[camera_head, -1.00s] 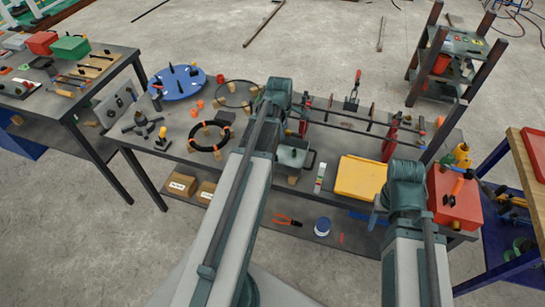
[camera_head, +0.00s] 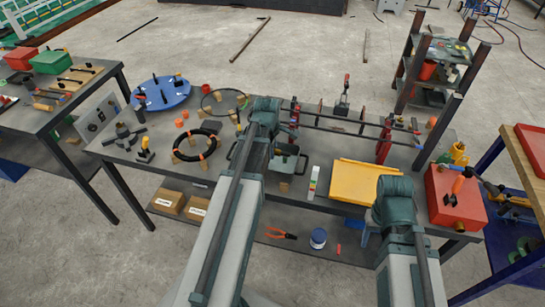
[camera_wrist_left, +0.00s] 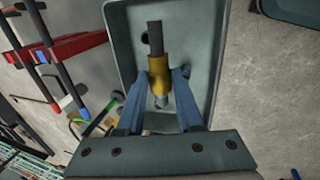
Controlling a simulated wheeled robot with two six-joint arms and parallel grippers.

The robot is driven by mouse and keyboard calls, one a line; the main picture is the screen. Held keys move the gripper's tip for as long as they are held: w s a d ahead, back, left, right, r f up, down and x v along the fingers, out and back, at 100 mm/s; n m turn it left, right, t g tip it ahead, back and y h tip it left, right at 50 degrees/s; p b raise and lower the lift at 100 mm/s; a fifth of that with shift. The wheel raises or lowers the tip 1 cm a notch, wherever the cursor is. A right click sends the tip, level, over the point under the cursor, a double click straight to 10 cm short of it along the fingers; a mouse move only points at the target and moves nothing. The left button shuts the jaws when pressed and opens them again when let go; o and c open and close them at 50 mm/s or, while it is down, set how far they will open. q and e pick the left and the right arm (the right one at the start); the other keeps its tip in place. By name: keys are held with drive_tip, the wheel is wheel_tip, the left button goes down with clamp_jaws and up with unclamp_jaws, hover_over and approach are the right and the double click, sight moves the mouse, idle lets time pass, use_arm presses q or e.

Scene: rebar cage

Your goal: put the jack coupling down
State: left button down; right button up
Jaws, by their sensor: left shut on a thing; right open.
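The jack coupling (camera_wrist_left: 158,75) is a yellow, brass-like sleeve with a dark rod at its top end, seen in the left wrist view. My left gripper (camera_wrist_left: 160,88), with blue fingers, is shut on it. The coupling shows against the inside of a grey tray (camera_wrist_left: 212,60); I cannot tell whether it touches the tray. In the head view my left wrist (camera_head: 265,112) hides the jaws and the coupling. My right gripper (camera_head: 372,232) is open at the table's front edge, mostly hidden under its wrist.
A yellow tray (camera_head: 362,180) and a red box (camera_head: 455,195) lie to the right on the grey table. A red-ended bar frame (camera_head: 340,118) stands behind. A black ring (camera_head: 197,145), a blue disc (camera_head: 160,92) and small tools lie to the left. A shelf rack stands behind right.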

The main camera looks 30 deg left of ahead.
use_arm(q)
drive_tip(key=shift+f+b, duration=0.65)
drive_tip(key=shift+f, duration=0.5)
use_arm(e)
drive_tip(key=shift+f, duration=1.15)
use_arm(q)
drive_tip(key=shift+f, duration=0.1)
use_arm(e)
drive_tip(key=shift+f, duration=0.1)
use_arm(q)
drive_tip(key=shift+f+b, duration=0.55)
drive_tip(key=shift+b, duration=0.15)
use_arm(e)
drive_tip(key=shift+f, duration=0.55)
use_arm(q)
drive_tip(key=c, duration=0.6)
unclamp_jaws()
drive_tip(key=shift+o, duration=0.2)
drive_tip(key=shift+r, duration=0.1)
use_arm(e)
drive_tip(key=shift+r, duration=0.1)
use_arm(q)
drive_tip(key=shift+r+p, duration=0.7)
drive_tip(key=shift+p, duration=0.15)
drive_tip(key=p+v, duration=1.1)
drive_tip(key=shift+r, duration=0.35)
use_arm(e)
wheel_tip(320, 180, up, 13)
